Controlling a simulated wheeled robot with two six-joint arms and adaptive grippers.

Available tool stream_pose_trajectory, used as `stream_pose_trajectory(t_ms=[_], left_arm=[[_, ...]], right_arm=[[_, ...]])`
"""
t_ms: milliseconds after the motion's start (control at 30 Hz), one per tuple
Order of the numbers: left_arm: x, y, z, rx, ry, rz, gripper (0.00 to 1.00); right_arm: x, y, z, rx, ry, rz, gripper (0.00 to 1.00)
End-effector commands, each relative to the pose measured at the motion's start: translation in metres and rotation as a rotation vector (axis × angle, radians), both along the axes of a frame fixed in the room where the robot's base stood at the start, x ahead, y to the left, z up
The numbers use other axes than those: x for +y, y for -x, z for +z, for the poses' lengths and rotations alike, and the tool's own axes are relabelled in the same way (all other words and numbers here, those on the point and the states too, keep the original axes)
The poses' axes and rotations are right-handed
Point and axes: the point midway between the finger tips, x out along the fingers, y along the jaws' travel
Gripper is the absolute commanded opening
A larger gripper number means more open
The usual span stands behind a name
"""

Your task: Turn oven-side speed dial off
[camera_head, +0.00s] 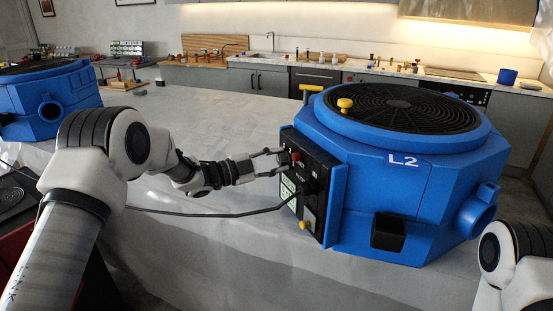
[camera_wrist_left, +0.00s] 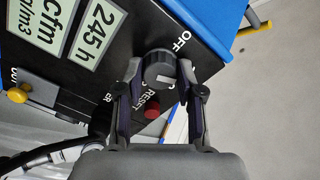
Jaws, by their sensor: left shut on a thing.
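The blue machine marked L2 (camera_head: 400,195) stands on the grey table, with a black control panel (camera_head: 318,165) on its left side. In the left wrist view the black round speed dial (camera_wrist_left: 157,66) has a pale mark on its face, and the word OFF is printed beside it. My left gripper (camera_head: 282,160) is at the panel. In the left wrist view its fingers (camera_wrist_left: 160,78) are closed on both sides of the dial. A red reset button (camera_wrist_left: 152,113) is between the fingers, below the dial. My right arm shows at the lower right, its gripper out of frame.
A black cable (camera_head: 225,213) runs across the table to the panel. A second blue machine (camera_head: 45,105) stands at the far left. The table (camera_head: 215,120) behind my left arm is mostly clear.

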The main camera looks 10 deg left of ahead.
Motion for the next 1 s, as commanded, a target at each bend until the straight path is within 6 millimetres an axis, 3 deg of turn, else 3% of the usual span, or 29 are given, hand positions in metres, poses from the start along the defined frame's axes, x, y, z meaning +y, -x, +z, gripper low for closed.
stream_pose_trajectory(t_ms=[1000], left_arm=[[0.0, 0.0, 0.001, 0.739, 0.597, 0.002, 0.02]], right_arm=[[0.0, 0.0, 0.042, 0.0, 0.0, 0.0, 0.4]])
